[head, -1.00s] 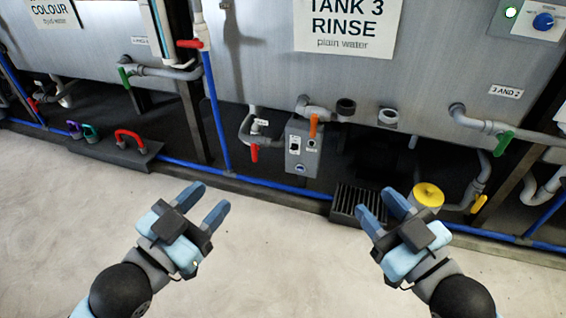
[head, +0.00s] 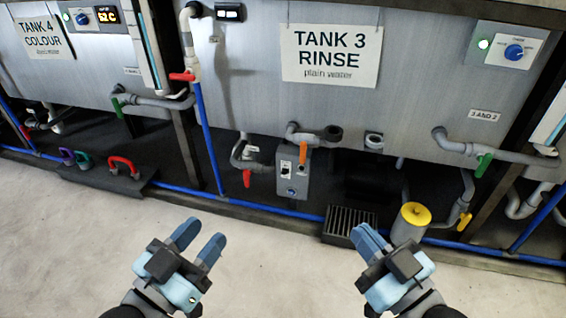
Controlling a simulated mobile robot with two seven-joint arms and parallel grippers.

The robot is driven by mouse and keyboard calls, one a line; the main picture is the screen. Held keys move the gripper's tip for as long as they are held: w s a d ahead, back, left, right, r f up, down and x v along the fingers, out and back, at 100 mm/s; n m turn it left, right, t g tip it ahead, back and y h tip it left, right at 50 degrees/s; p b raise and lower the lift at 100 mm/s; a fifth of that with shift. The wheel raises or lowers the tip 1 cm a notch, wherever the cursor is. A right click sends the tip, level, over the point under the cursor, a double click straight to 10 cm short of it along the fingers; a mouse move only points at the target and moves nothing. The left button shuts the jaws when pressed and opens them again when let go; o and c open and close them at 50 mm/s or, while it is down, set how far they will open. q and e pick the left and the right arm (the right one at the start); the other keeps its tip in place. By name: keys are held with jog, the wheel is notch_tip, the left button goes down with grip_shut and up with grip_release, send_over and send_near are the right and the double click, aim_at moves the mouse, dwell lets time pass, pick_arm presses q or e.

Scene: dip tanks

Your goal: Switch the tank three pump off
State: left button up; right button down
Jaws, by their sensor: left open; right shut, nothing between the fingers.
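Tank three (head: 250,85) is a grey metal tank with a sign (head: 331,54) reading "TANK 3 RINSE plain water". Below it, under the tank's front, is a small grey switch box (head: 293,175) with a small dark switch, a label and a blue round part low on its face. The switch's position is too small to tell. My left gripper (head: 203,240) is open and empty above the floor, in front of and left of the box. My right gripper (head: 372,240) is shut and empty, in front of and right of the box. Neither touches anything.
An orange handle (head: 303,161) sits by the box, and a red valve handle (head: 247,178) hangs to its left. Blue pipe (head: 270,208) runs along the floor edge. The front floor is clear.

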pick_arm(q)
jog(key=r+n+p, duration=0.1)
jog(key=s+r+n+p, duration=0.1)
jog(key=r+p, duration=0.1)
jog(key=s+r+n+p, duration=0.1)
jog(key=r+p, duration=0.1)
jog(key=shift+d+t+y, duration=0.3)
jog(key=shift+t, duration=0.1)
pick_arm(e)
jog(key=r+m, duration=0.1)
jog(key=s+r+m, duration=0.1)
jog(key=r, duration=0.1)
jog(key=s+r+m, duration=0.1)
jog(key=r, duration=0.1)
jog(key=shift+a+t+h, duration=0.3)
jog(key=shift+t, duration=0.1)
jog(key=shift+a, duration=0.1)
